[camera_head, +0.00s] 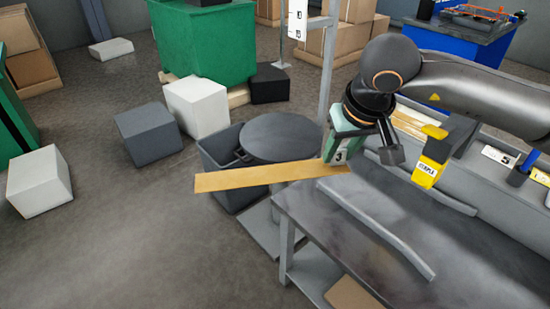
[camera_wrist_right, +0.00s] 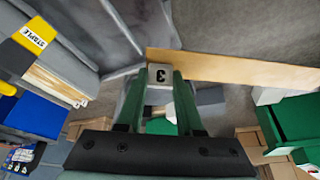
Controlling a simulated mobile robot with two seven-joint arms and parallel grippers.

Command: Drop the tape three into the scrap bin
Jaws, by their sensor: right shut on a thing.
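Tape three is a long flat tan strip (camera_head: 265,178) with a white end block marked 3 (camera_wrist_right: 160,75). My right gripper (camera_head: 341,150) is shut on that end block, its green fingers on either side in the right wrist view. The strip sticks out to the left, past the bench's edge, and crosses in front of a dark grey bin (camera_head: 226,198) in the head view. I take this open bin as the scrap bin; its inside is mostly hidden. A dark round top (camera_head: 281,138) is beside it. My left gripper is not in view.
The grey bench (camera_head: 375,235) carries a thin grey bar (camera_head: 378,228). A yellow piece marked STAPLE (camera_head: 430,166) and a tag marked 5 (camera_head: 497,155) are at right. Grey and white blocks (camera_head: 149,134) and a green crate (camera_head: 205,42) stand on the floor. Open floor lies at lower left.

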